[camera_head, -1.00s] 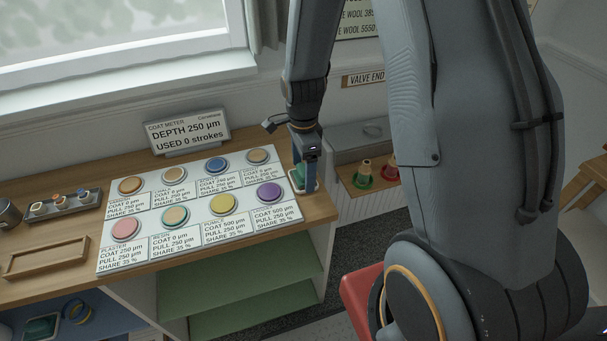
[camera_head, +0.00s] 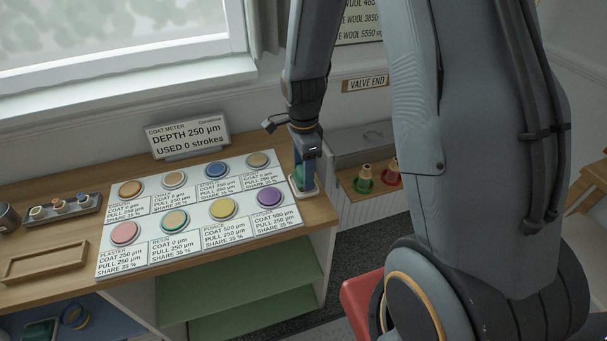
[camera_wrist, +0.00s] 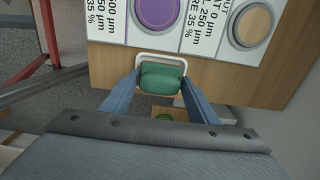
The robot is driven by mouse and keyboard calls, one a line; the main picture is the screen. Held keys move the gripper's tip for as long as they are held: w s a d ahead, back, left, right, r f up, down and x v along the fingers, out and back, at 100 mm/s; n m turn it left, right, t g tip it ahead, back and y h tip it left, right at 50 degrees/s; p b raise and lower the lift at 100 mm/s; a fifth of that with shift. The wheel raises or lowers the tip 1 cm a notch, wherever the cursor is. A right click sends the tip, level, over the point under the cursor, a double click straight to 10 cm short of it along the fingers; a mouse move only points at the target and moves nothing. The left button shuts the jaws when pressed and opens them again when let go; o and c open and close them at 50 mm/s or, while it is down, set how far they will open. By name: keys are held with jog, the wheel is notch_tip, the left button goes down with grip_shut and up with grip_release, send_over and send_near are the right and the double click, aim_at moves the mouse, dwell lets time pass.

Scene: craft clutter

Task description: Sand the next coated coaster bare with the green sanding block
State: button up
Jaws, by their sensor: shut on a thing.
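My gripper (camera_head: 301,183) is shut on the green sanding block (camera_wrist: 162,77), which sits in a white-rimmed holder (camera_wrist: 147,56) at the right end of the wooden bench. The coasters lie on a white labelled board (camera_head: 100,270). The blue (camera_head: 216,169), pink (camera_head: 124,233), yellow (camera_head: 223,208) and purple (camera_head: 269,197) coasters show coloured tops. The purple one also shows in the wrist view (camera_wrist: 158,10). Several others have tan tops, such as the top-right one (camera_head: 257,160). The pink label reads coat 250 µm; yellow and purple read 500 µm.
The coat meter sign (camera_head: 188,136) behind the board reads depth 250 µm, used 0 strokes. A small rack (camera_head: 62,208) and an empty wooden tray (camera_head: 46,262) stand at the left. Green and red items (camera_head: 363,178) stand on a ledge beyond the bench's right end.

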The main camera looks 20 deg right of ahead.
notch_tip(320, 180, up, 8)
jog(key=shift+r+b, duration=0.15)
jog(key=shift+b, duration=0.5)
jog(key=shift+r, duration=0.25)
